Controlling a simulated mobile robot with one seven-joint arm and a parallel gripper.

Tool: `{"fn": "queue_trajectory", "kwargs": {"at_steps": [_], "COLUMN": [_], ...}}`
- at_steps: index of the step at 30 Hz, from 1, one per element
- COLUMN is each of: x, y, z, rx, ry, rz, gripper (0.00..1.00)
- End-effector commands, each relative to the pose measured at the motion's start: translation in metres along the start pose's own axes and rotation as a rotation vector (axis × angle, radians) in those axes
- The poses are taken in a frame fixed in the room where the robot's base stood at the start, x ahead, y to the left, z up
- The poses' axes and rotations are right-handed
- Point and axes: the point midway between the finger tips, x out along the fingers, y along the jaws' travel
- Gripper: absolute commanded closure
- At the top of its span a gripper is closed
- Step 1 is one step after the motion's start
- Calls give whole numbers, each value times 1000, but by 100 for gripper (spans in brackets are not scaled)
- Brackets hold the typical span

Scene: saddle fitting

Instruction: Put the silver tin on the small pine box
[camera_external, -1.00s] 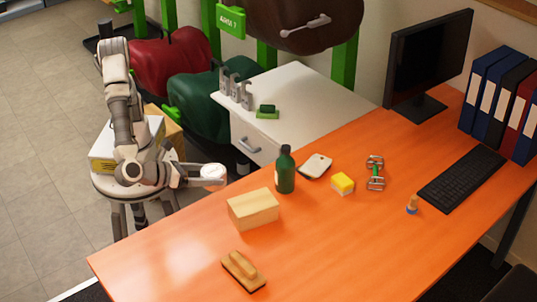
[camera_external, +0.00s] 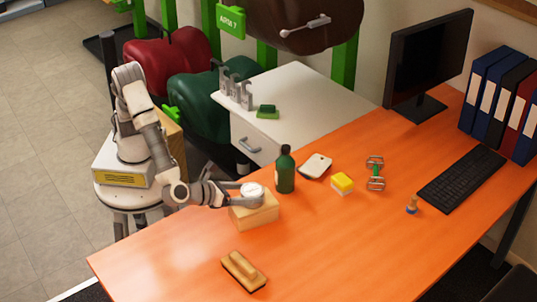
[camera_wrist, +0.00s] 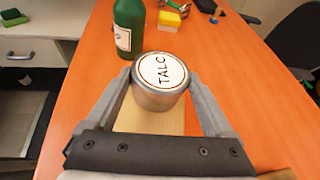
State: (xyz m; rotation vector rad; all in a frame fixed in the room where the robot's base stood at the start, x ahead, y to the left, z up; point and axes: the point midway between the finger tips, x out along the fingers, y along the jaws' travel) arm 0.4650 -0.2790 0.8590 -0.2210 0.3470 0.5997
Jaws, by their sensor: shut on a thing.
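The silver tin (camera_external: 252,190), round with a white lid, is held in my gripper (camera_external: 243,194). In the wrist view the tin (camera_wrist: 160,82) has "TALC" on its lid and sits between the two fingers of my gripper (camera_wrist: 160,95). The small pine box (camera_external: 256,215) stands on the orange desk, and the tin is over its top. Part of the box (camera_wrist: 150,122) shows below the tin in the wrist view. I cannot tell whether the tin touches the box or hangs just above it. The tin looks upright.
A green bottle (camera_external: 285,170) stands close behind the box to the right. A wooden brush (camera_external: 243,271) lies nearer the front. The orange desk (camera_external: 330,245) is clear at front right.

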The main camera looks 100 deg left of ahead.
Motion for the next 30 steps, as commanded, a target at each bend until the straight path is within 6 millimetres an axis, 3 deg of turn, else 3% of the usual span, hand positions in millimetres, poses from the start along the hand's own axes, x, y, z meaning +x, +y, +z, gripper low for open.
{"fn": "queue_trajectory", "kwargs": {"at_steps": [10,11,12,22,30], "x": [1,1,1,-2,-51], "y": [0,0,0,-1,-2], "z": [-2,-2,-2,2,4], "rx": [-2,-2,-2,-2,-1], "ry": [-1,0,0,0,1], "rz": [-1,-1,-1,-2,-6], "gripper": [80,10,2,0,0]}}
